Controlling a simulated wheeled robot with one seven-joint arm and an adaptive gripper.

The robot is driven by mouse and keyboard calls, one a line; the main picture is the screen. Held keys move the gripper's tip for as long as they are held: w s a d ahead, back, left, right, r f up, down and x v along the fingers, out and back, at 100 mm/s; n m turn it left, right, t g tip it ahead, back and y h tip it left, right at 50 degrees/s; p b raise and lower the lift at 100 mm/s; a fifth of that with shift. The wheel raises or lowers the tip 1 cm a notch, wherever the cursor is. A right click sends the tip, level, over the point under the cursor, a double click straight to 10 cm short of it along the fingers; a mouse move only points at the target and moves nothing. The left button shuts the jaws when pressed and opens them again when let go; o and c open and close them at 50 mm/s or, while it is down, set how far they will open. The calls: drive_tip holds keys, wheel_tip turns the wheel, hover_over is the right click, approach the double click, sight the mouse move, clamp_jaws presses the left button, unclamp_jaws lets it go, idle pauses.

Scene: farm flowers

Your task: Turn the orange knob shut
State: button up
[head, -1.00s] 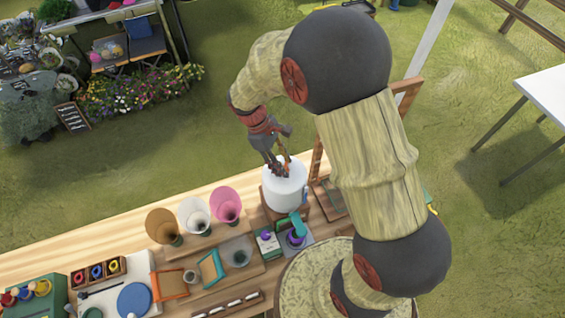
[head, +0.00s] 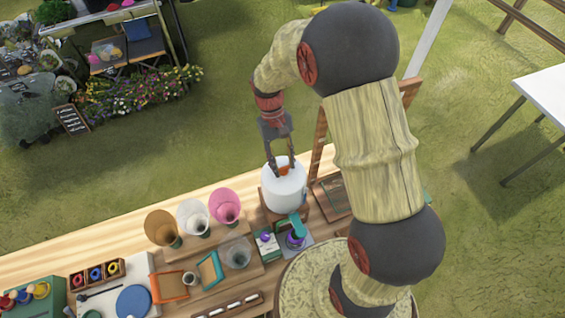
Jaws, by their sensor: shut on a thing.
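The orange knob (head: 284,170) sits on top of a white, rounded cylindrical container (head: 285,190). Only a small part of the knob shows between the fingers. My gripper (head: 282,170) reaches down from above, with its two dark fingers on either side of the knob, shut on it. The container stands upright on a wooden block at the far side of the table. The exact turn of the knob is too small to tell.
Brown, white and pink cones (head: 227,206) stand left of the container. A teal and purple item (head: 296,232) is close in front of it. A wooden frame (head: 320,140) rises just to the right. Grass lies behind the table.

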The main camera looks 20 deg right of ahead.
drive_tip(key=shift+m, duration=0.3)
idle(0.4)
drive_tip(key=o, duration=1)
drive_tip(key=shift+o, duration=0.8)
drive_tip(key=v, duration=1.2)
drive_tip(key=shift+d, duration=0.15)
